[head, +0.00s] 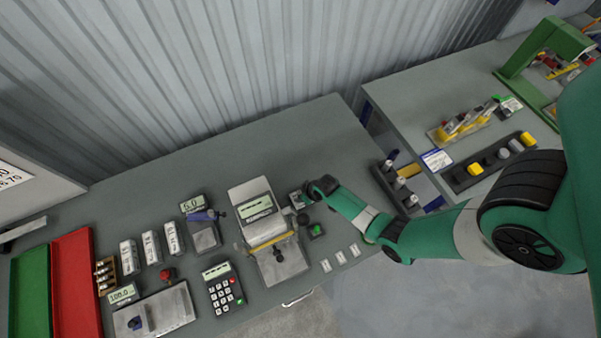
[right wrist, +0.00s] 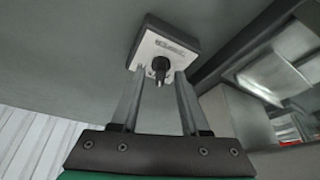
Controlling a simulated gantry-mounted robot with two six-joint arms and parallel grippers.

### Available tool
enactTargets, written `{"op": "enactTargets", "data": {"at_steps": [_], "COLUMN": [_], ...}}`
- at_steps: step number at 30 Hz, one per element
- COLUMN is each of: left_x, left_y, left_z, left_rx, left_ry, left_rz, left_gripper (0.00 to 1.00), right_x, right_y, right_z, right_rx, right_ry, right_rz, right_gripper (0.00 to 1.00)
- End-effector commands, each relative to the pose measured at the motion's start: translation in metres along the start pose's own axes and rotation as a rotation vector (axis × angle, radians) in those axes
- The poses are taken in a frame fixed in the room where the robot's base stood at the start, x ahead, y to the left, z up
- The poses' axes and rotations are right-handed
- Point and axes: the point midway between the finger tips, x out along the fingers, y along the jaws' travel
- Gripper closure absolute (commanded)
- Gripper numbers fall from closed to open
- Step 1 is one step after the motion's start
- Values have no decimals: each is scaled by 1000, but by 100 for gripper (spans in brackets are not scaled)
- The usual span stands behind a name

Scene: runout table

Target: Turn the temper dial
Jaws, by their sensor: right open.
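The temper dial is a small box with a white face and a black knob. In the right wrist view its white face (right wrist: 152,46) is at top centre and its knob (right wrist: 160,66) points toward my gripper. In the head view the dial box (head: 296,199) sits on the grey table, right of the machine with a display. My right gripper (right wrist: 160,80) is open, with one finger on each side of the knob and gaps visible. In the head view my right gripper (head: 312,190) is beside the box and partly covers it. Whether the fingers touch the box face is unclear. My left gripper is out of view.
A metal machine (head: 252,205) with a display stands left of the dial. A keypad (head: 223,290) and red tray (head: 75,280) are farther left. The table (head: 300,135) behind is clear.

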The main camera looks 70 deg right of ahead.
Motion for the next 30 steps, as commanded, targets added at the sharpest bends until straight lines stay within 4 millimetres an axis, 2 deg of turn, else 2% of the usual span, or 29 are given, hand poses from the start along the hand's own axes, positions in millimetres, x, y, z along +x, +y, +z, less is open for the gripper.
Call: {"op": "enactTargets", "data": {"at_steps": [3, 9, 11, 22, 30], "left_x": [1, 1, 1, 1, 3], "left_y": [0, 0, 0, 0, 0], "left_z": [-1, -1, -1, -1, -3], "left_rx": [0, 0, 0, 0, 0], "left_ry": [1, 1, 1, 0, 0], "left_rz": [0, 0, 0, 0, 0], "left_gripper": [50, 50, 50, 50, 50], "right_x": [-1, -1, -1, -1, 0], "right_y": [0, 0, 0, 0, -3], "right_z": [0, 0, 0, 0, 0], "right_rx": [0, 0, 0, 21, 235], "right_ry": [0, 0, 0, -1, -2], "right_rz": [0, 0, 0, 10, 99], "right_gripper": [55, 91, 100, 100, 100]}}
